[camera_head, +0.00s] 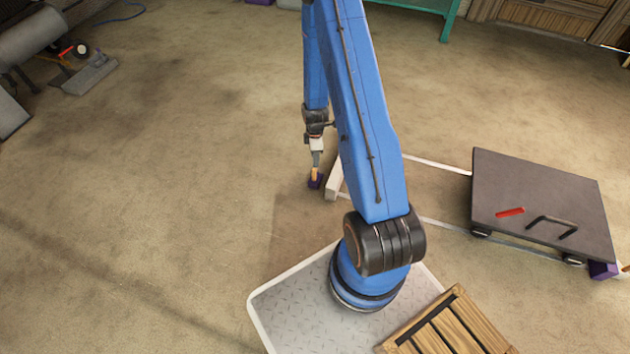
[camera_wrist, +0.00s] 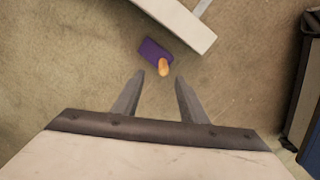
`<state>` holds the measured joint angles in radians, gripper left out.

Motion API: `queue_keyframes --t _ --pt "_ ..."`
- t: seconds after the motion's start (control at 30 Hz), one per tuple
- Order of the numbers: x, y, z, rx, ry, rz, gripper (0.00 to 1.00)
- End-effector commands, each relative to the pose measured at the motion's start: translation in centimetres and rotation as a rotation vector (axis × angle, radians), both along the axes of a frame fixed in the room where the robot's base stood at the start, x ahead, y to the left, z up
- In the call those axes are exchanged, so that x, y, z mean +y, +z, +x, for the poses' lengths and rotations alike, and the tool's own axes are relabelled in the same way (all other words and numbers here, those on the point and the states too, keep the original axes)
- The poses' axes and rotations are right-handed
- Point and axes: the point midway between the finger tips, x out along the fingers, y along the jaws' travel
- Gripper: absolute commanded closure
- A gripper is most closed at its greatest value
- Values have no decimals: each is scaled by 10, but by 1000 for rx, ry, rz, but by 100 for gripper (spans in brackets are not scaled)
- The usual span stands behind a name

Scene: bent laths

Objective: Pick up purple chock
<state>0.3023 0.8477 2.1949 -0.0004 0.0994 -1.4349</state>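A purple chock (camera_head: 314,183) with an orange peg-like grip lies on the floor left of the white beam's end, below my gripper (camera_head: 316,160). In the wrist view the chock (camera_wrist: 152,50) is just ahead of my gripper (camera_wrist: 159,78). Its orange grip (camera_wrist: 163,67) shows near the gap between the fingertips. The two fingers are apart with nothing held between them. I cannot tell the exact height of the fingertips above the grip. Another purple chock (camera_head: 602,270) sits at the right corner of the dark cart.
A white beam (camera_head: 333,180) lies close beside the chock, also in the wrist view (camera_wrist: 178,22). The dark wheeled cart (camera_head: 540,190) carries a red piece (camera_head: 510,212) and a dark bent bar (camera_head: 552,224). A wooden crate (camera_head: 450,325) is at bottom.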

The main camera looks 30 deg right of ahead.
Motion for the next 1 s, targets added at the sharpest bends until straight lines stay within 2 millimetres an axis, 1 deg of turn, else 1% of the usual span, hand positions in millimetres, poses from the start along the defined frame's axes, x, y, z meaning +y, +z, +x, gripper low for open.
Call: queue_keyframes --t 0.03,0.1,0.33,0.43,0.77,1.0 --pt "0 -8 -1 2 0 1 61" --pt "1 -18 -1 3 0 1 61" --pt "0 -49 -1 2 0 1 61" --pt "0 -57 0 0 0 0 61" --pt "2 -71 -2 2 0 1 61" --pt "7 -100 -6 1 0 0 61"
